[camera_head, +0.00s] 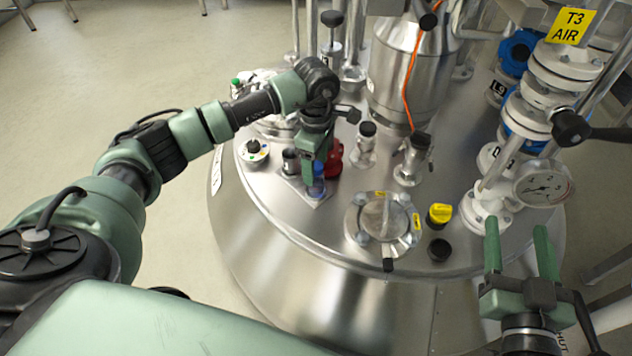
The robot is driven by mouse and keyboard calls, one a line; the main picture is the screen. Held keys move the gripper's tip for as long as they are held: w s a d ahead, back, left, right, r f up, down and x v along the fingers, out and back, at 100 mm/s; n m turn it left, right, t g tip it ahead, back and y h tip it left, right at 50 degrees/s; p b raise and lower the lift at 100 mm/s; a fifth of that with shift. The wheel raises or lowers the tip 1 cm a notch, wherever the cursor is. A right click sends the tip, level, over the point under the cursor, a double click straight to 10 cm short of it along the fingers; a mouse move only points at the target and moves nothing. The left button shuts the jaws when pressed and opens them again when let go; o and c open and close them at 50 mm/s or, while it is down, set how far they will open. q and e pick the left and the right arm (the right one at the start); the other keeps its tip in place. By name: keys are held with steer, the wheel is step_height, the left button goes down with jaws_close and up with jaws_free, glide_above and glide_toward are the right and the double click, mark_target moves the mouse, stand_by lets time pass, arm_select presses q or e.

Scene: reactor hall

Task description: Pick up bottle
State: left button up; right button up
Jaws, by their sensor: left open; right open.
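A small blue bottle-like item (317,188) stands on a light square patch on the metal vessel lid, near its front left edge. My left gripper (314,172) points down right at this item. Its green fingers overlap the item's upper part, so I cannot tell whether they touch it. The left jaws are open. A red item (334,157) is just to the right of the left gripper, partly hidden by it. My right gripper (518,238) is open and empty at the lower right, in front of the lid's right edge, far from the blue item.
A dark-topped cylinder (290,160) stands just left of the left gripper. A round clamped port (383,217), a yellow cap (439,214) and a black cap (439,249) are to the right. A pressure gauge (543,184) and pipes crowd the right side. The floor at left is clear.

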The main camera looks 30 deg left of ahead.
mark_target(316, 179)
arm_select(q)
steer(key=f, duration=0.2)
steer(key=f+b, duration=0.1)
steer(key=f, duration=0.1)
steer(key=shift+s+d+f+b, duration=0.15)
steer(key=shift+d+f+b, duration=0.05)
steer(key=shift+f+b, duration=0.1)
steer(key=shift+f, duration=0.2)
jaws_close()
arm_select(e)
step_height(316, 179, up, 8)
steer(key=s+t+y, duration=0.1)
steer(key=t+y, duration=0.1)
steer(key=t, duration=0.2)
steer(key=shift+s+a+t, duration=0.2)
steer(key=shift+a+t, duration=0.1)
steer(key=shift+a, duration=0.05)
